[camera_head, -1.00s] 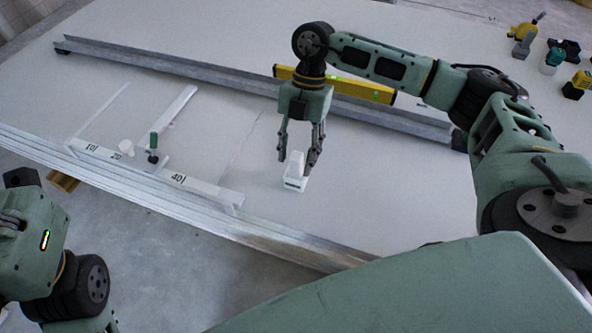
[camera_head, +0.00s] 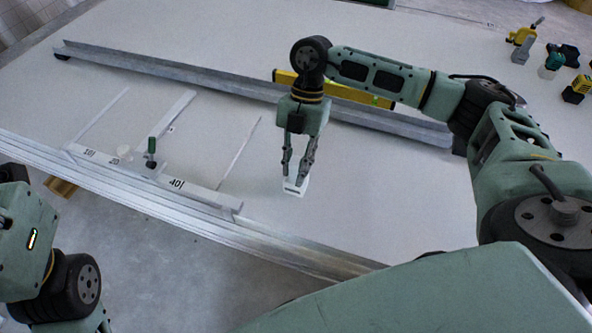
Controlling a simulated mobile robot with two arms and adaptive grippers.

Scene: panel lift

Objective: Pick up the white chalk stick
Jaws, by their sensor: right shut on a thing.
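My right gripper (camera_head: 297,176) points down with its fingers closed in on a small white upright piece, which I take to be the white chalk stick. The fingers hide most of it. Its lower end meets a small white holder (camera_head: 294,190) with a dark front mark, standing on the pale panel. I cannot tell whether the chalk is lifted clear of the holder. My left arm shows at the lower left; its gripper is out of view.
A white T-square with number marks (camera_head: 177,184) and a green-handled tool (camera_head: 151,147) lie left on the panel (camera_head: 400,200). A metal rail (camera_head: 200,78) and yellow level (camera_head: 345,91) lie behind. Several tools, including a yellow one (camera_head: 577,84), stand at far right.

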